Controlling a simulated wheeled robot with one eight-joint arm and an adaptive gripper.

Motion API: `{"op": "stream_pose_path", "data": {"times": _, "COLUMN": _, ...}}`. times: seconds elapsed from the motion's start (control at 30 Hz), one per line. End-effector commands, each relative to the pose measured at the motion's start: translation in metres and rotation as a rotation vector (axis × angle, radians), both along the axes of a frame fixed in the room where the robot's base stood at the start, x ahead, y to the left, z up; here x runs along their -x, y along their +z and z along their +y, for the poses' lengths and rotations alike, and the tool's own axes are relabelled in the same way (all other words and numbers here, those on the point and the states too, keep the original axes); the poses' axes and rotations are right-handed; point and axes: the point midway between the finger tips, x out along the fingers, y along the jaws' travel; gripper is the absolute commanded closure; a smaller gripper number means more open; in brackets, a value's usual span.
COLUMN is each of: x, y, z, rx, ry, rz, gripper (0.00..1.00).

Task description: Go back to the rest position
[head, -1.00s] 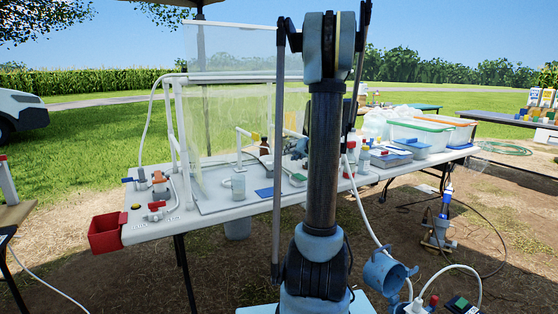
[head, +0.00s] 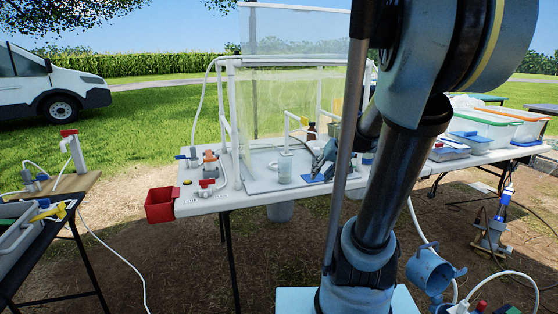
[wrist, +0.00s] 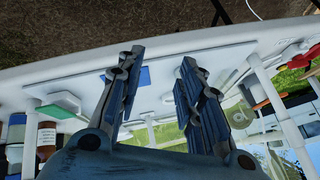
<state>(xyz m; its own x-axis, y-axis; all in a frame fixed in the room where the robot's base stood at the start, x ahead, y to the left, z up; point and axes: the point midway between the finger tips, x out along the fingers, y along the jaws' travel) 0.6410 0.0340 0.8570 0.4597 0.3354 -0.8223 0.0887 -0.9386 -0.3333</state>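My gripper (wrist: 158,72) is open and empty in the wrist view, with its blue-grey fingers spread apart and nothing between them. In the head view my gripper (head: 325,160) is small and partly hidden by my arm. It is over the white table (head: 212,207), near a blue pad (head: 313,179) and to the right of a clear beaker (head: 285,168). The blue pad also shows beyond the fingers in the wrist view (wrist: 145,76). My arm fills the right middle of the head view and hides part of the table.
A clear screen on a white pipe frame (head: 232,110) stands on the table. A red bin (head: 159,205) hangs at its left end. Brown bottles (wrist: 46,138) show in the wrist view. Crates (head: 485,122) stand at the right. A dark side table (head: 45,255) is at the left.

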Motion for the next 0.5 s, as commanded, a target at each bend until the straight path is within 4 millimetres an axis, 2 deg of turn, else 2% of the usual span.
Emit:
{"op": "stream_pose_path", "data": {"times": 0.1, "x": 0.038, "y": -0.013, "z": 0.003, "rx": 0.048, "ry": 0.01, "rz": 0.052, "gripper": 0.66}}
{"op": "stream_pose_path", "data": {"times": 0.5, "x": 0.15, "y": -0.062, "z": -0.01, "rx": 0.233, "ry": 0.008, "rz": 0.211, "gripper": 0.66}}
